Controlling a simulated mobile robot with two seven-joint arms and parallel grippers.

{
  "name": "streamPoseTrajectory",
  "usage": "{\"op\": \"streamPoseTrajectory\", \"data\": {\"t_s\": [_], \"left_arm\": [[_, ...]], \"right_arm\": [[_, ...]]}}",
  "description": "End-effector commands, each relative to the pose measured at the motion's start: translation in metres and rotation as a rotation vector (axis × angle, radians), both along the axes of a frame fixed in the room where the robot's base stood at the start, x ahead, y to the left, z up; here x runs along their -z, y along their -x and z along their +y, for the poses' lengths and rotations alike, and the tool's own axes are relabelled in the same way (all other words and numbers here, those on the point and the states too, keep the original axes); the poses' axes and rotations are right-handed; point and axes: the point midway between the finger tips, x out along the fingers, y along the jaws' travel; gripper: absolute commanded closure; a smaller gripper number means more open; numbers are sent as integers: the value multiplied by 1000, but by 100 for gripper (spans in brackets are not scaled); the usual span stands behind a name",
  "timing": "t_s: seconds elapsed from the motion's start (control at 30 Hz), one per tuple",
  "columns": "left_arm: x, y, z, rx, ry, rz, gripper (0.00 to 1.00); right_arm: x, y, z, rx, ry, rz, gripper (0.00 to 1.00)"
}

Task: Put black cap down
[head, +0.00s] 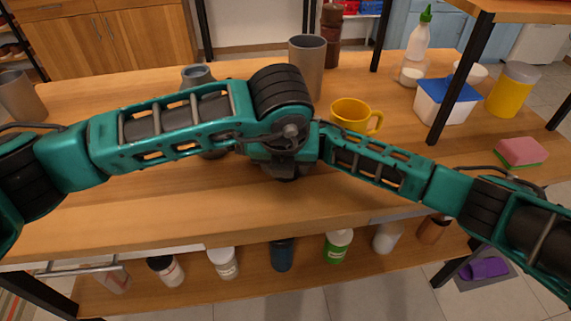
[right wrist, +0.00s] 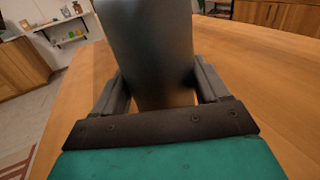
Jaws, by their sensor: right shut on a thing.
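In the right wrist view, my right gripper (right wrist: 165,95) is shut on a smooth dark grey cylinder (right wrist: 147,45), with a finger on each side. It stands tall in the picture, and its top is cut off by the frame. I cannot tell whether it is the black cap. In the head view, a blue-grey cylinder (head: 198,75) shows behind my teal arm, mostly hidden. I cannot tell whether it is the held thing. My right gripper's fingers are hidden in the head view. My left gripper is not visible.
On the wooden table (head: 110,205) are a grey cup (head: 308,65), a yellow mug (head: 353,115), a white-and-blue tub (head: 447,98), a yellow canister (head: 512,88) and a sponge (head: 520,152). Several bottles stand on the lower shelf (head: 200,290). The table front left is clear.

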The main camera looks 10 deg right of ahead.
Motion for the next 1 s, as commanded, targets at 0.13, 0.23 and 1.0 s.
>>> {"op": "streamPoseTrajectory", "data": {"t_s": [0.13,0.23,1.0], "left_arm": [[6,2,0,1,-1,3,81],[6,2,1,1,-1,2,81],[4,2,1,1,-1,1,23]], "right_arm": [[0,0,0,1,0,0,50],[0,0,0,1,0,0,50],[0,0,0,0,0,0,50]]}}
